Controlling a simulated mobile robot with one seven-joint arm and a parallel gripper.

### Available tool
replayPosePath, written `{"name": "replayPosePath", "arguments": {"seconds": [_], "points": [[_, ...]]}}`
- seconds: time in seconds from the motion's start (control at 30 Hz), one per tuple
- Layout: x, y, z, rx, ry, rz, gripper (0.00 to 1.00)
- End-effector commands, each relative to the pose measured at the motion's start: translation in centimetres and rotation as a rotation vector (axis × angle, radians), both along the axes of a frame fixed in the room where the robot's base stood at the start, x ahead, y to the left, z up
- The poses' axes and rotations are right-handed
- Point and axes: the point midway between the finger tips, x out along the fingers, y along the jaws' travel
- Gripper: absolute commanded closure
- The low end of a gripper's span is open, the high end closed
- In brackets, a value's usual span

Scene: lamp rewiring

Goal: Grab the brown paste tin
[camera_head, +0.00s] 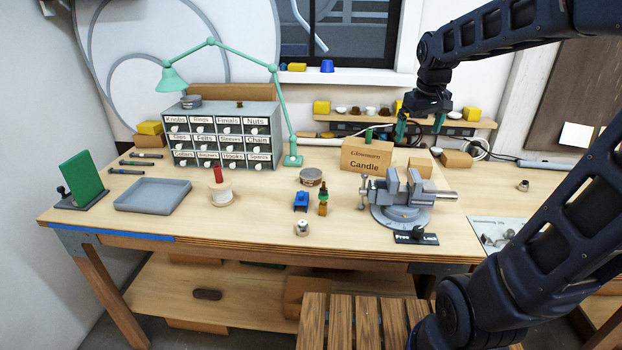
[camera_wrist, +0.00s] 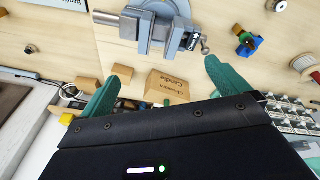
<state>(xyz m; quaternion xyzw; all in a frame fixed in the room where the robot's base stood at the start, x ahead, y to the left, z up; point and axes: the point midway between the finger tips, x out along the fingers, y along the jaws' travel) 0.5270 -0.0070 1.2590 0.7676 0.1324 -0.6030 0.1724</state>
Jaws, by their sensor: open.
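A low round tin with a brownish side and a greyish lid (camera_head: 311,177) stands on the bench, behind the blue holder and left of the vise. A second, greyer round tin (camera_head: 190,101) sits on top of the drawer cabinet. My gripper (camera_head: 420,126) is open and empty, with green fingers spread apart. It is above the back right of the bench, well to the right of the tin. Its fingers also show in the wrist view (camera_wrist: 160,75).
A Candle box (camera_head: 366,156) and a grey vise (camera_head: 400,200) stand right of the tin. A blue holder (camera_head: 301,201) and a small bottle (camera_head: 323,203) are in front of it. A green lamp (camera_head: 292,160) and drawer cabinet (camera_head: 222,137) stand behind left. A spool (camera_head: 221,193) is left.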

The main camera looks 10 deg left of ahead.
Motion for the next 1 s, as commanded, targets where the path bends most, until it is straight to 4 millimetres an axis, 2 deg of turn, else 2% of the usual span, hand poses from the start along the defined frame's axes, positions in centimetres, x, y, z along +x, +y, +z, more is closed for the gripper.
{"name": "replayPosePath", "arguments": {"seconds": [0.03,0.2,0.57,0.77,1.0], "points": [[1.3,0.9,-0.2,-0.010,0.015,0.032,0.00],[5.3,4.1,-0.7,-0.043,0.055,0.146,0.00],[12.8,12.1,-3.8,-0.109,0.139,0.388,0.00],[16.2,17.2,-6.6,-0.141,0.187,0.520,0.00],[19.5,23.7,-11.1,-0.180,0.242,0.681,0.00]]}}
